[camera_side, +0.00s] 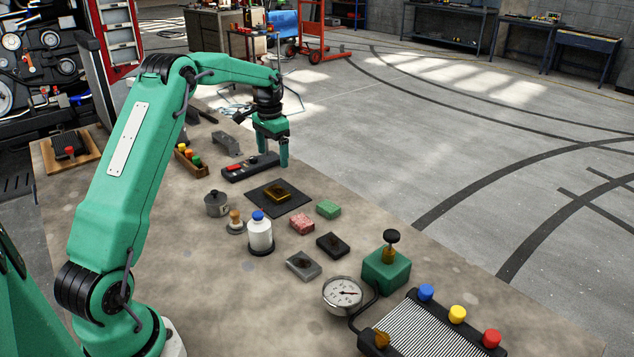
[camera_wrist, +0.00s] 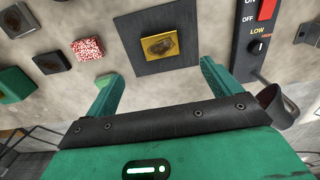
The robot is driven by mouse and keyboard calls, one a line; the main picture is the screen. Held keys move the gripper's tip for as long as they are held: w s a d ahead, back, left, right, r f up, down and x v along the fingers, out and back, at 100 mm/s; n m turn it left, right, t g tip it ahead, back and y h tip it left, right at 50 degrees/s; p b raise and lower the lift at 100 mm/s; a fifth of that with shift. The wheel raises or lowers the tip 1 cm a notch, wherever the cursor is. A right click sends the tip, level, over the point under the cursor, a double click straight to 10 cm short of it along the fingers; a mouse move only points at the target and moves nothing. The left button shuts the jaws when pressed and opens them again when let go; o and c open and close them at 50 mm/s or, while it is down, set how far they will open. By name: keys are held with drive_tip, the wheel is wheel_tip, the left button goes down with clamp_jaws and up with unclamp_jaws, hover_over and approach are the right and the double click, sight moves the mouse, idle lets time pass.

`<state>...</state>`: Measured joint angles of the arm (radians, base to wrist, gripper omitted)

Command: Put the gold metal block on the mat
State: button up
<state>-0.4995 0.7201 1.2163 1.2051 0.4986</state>
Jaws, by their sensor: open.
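The gold metal block (camera_side: 277,193) lies flat on the dark square mat (camera_side: 294,205) in the side view. In the wrist view the gold block (camera_wrist: 160,46) sits within the mat's (camera_wrist: 125,28) outline, with bare mat around it. My gripper (camera_side: 270,160) is above the table behind the mat, apart from the block. In the wrist view my gripper (camera_wrist: 158,85) shows two green fingers spread wide, with nothing between them.
A dark switch panel (camera_side: 250,168) lies close to my gripper. Green (camera_side: 328,209), speckled red (camera_side: 302,224), black (camera_side: 333,245) and grey (camera_side: 303,265) blocks lie to the front right. A blue-capped white bottle (camera_side: 260,233) and a lidded pot (camera_side: 217,204) stand left of them.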

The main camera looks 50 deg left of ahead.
drive_tip(key=s+d+r+t, duration=0.1)
drive_tip(key=s+d+r, duration=0.4)
drive_tip(key=d+r, duration=0.25)
drive_tip(key=s+d+r+t, duration=0.1)
drive_tip(key=s+d+r, duration=0.4)
drive_tip(key=d, duration=0.4)
drive_tip(key=s+d+t, duration=0.1)
drive_tip(key=s+d, duration=0.4)
drive_tip(key=s, duration=0.4)
drive_tip(key=s+d+t, duration=0.2)
drive_tip(key=s+d, duration=0.4)
drive_tip(key=s, duration=0.3)
drive_tip(key=shift+f+t, duration=0.3)
drive_tip(key=shift+f, duration=0.05)
